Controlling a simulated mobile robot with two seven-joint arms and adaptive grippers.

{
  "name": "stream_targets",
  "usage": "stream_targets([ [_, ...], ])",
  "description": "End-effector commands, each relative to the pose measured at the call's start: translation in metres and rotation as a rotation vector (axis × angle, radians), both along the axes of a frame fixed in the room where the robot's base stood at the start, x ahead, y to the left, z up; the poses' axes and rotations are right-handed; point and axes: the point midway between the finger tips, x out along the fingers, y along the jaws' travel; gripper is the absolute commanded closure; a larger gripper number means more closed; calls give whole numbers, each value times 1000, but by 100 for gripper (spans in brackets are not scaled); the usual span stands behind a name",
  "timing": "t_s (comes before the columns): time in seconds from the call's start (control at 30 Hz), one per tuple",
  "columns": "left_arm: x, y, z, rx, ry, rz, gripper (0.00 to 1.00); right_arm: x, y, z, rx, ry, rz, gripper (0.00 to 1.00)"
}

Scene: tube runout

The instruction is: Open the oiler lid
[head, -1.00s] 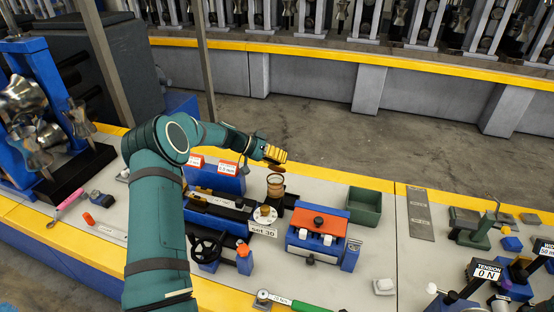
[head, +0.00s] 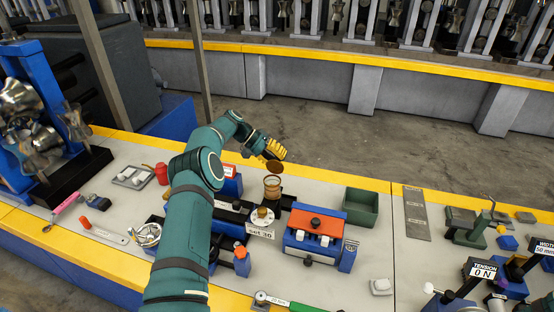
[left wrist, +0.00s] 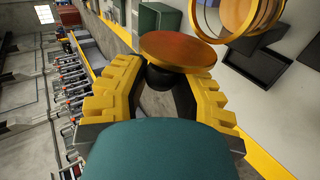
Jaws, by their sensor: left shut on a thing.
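The oiler (head: 272,190) is a small clear cup with a brass rim, standing on the bench in the head view. Its rim and open mouth show at the top right of the left wrist view (left wrist: 282,22). The oiler lid (head: 274,167) is a round copper-brown disc, clear of the mouth and tilted. In the left wrist view the lid (left wrist: 177,48) has a dark knob under it, between the yellow fingers. My left gripper (head: 268,152) is shut on the lid by that knob, just above and behind the oiler. My right gripper is not in view.
A blue unit with an orange top (head: 318,222) stands right of the oiler, with a green bin (head: 361,206) behind it. A white "Set 30" label (head: 260,231) is just in front of the oiler. The bench right of the bin has a flat grey plate (head: 416,212).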

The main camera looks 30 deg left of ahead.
Motion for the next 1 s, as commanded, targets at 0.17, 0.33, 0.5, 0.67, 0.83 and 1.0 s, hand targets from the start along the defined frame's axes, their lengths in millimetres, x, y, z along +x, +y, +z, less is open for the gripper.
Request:
stream_targets([
  [0.17,0,0,-2,-3,13,-1,100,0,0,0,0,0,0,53],
  [0.33,0,0,-2,-3,14,-2,100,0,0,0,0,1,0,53],
  [0.5,0,0,-2,-3,14,-2,100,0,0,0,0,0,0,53],
  [0.67,0,0,-1,-3,12,-1,40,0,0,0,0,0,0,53],
  [0.83,0,0,-1,-3,11,0,40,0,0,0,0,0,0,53],
  [1.0,1,0,6,-2,9,-1,40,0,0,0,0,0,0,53],
])
